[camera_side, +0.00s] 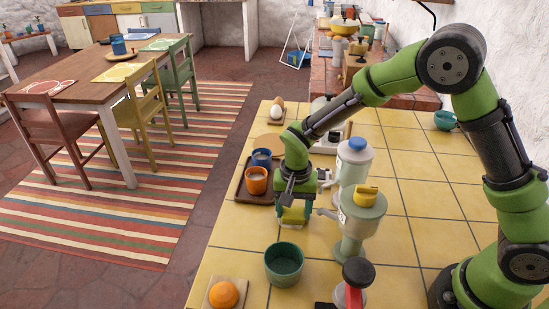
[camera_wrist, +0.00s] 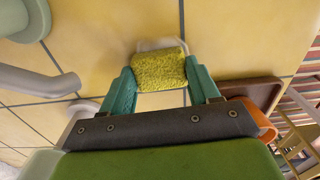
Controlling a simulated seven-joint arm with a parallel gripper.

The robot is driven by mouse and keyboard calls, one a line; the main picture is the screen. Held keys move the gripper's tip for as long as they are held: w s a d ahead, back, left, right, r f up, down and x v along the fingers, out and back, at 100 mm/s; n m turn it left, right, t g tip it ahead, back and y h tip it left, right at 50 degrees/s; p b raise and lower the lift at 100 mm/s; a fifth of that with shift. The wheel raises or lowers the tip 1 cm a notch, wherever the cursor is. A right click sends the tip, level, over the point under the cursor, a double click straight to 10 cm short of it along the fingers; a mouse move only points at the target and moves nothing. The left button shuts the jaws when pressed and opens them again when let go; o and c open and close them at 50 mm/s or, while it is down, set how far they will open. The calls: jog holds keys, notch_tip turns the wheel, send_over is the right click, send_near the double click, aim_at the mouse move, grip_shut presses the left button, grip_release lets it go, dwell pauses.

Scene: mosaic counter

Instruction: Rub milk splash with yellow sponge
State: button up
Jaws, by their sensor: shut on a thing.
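My gripper (camera_side: 294,212) is shut on the yellow sponge (camera_wrist: 159,68), which sits between its two teal fingers in the wrist view. In the side view the sponge (camera_side: 292,215) shows low at the gripper's end, close to the yellow tiled counter (camera_side: 420,220). A whitish patch, likely the milk splash (camera_wrist: 160,44), shows at the sponge's far edge in the wrist view; most of it is hidden behind the sponge. I cannot tell for sure whether the sponge touches the tiles.
A wooden tray (camera_side: 240,193) with an orange cup (camera_side: 257,182) and a blue cup (camera_side: 262,158) stands just left of my gripper. A grey-green grinder (camera_side: 359,225) stands close on the right. A green bowl (camera_side: 284,265) is in front.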

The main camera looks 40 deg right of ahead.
aim_at(291, 228)
jog(key=shift+s+a, duration=1)
jog(key=shift+a, duration=0.15)
jog(key=shift+w+d, duration=0.15)
jog(key=shift+w, duration=0.5)
jog(key=shift+w+d, duration=2.2)
jog(key=shift+s+a, duration=2.5)
notch_tip(291, 228, up, 8)
